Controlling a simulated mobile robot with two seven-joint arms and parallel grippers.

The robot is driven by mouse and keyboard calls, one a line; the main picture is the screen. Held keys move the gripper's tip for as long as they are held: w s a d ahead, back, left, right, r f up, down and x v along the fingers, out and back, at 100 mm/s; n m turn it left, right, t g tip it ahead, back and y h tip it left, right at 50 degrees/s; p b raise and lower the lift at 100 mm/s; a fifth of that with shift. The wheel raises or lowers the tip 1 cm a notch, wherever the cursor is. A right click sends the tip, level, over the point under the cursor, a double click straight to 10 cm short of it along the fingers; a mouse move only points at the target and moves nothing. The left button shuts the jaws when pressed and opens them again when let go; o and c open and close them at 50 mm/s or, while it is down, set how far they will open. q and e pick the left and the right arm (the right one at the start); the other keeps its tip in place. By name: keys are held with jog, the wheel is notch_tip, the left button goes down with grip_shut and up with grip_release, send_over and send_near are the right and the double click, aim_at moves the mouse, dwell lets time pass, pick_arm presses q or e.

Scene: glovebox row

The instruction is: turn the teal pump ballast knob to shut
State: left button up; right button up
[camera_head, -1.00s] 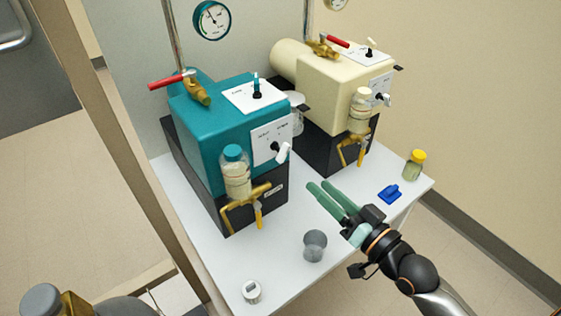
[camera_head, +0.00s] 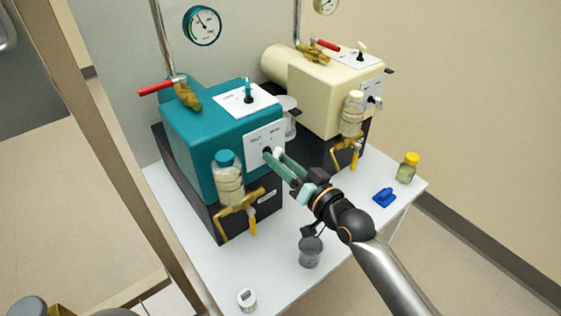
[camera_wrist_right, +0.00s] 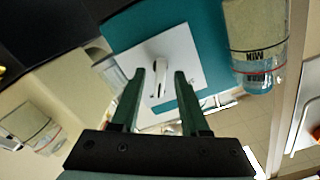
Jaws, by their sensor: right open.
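The teal pump (camera_head: 185,128) stands on the white table at left. Its front has a white label plate (camera_head: 262,137) carrying the ballast knob, a dark hub with a white lever (camera_head: 279,151). My right gripper (camera_head: 276,158) is at this plate with its green fingers pointing at the knob. In the right wrist view the gripper (camera_wrist_right: 159,76) is open, and the white lever (camera_wrist_right: 161,72) lies between or just beyond the fingertips. I cannot tell whether the fingers touch it. The plate's lettering is too small to read. My left gripper is not in view.
A bottle (camera_head: 229,182) and a brass valve (camera_head: 237,212) sit left of the knob. The cream pump (camera_head: 318,92) stands behind right.

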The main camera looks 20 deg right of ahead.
grip_shut()
dwell(0.4)
